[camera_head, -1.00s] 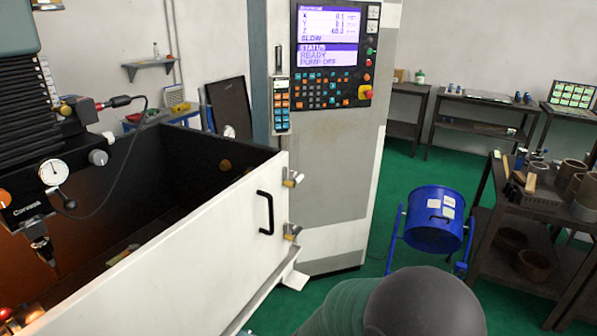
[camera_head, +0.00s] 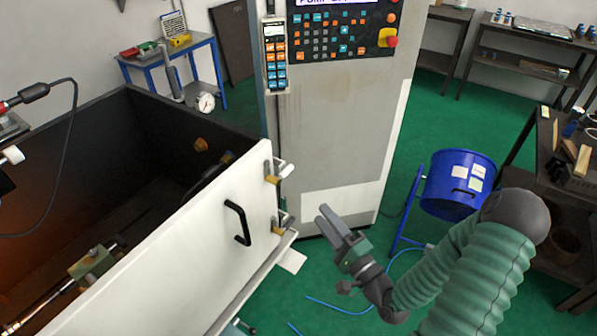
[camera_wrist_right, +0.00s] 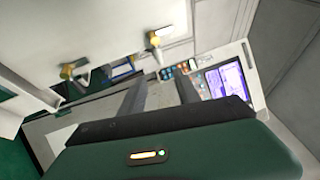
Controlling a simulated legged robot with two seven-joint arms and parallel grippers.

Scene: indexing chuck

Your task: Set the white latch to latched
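Two small latches sit on the right end of the white tank door (camera_head: 190,250). The upper latch (camera_head: 277,172) has a brass-coloured base and a pale, whitish handle. The lower latch (camera_head: 282,222) looks similar but greyer; I cannot tell for certain which is the white one. Both also show in the right wrist view, one at the top middle (camera_wrist_right: 155,40) and one at the left (camera_wrist_right: 72,71). My right gripper (camera_head: 321,213) is open and empty, right of the lower latch and apart from both. Its spread fingers show in the wrist view (camera_wrist_right: 161,92). My left gripper is not in view.
A black door handle (camera_head: 238,223) sticks out left of the latches. The grey control cabinet (camera_head: 340,140) stands close behind my right gripper. A blue drum (camera_head: 457,185) and dark workbench (camera_head: 575,160) are at the right. Green floor is open between them.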

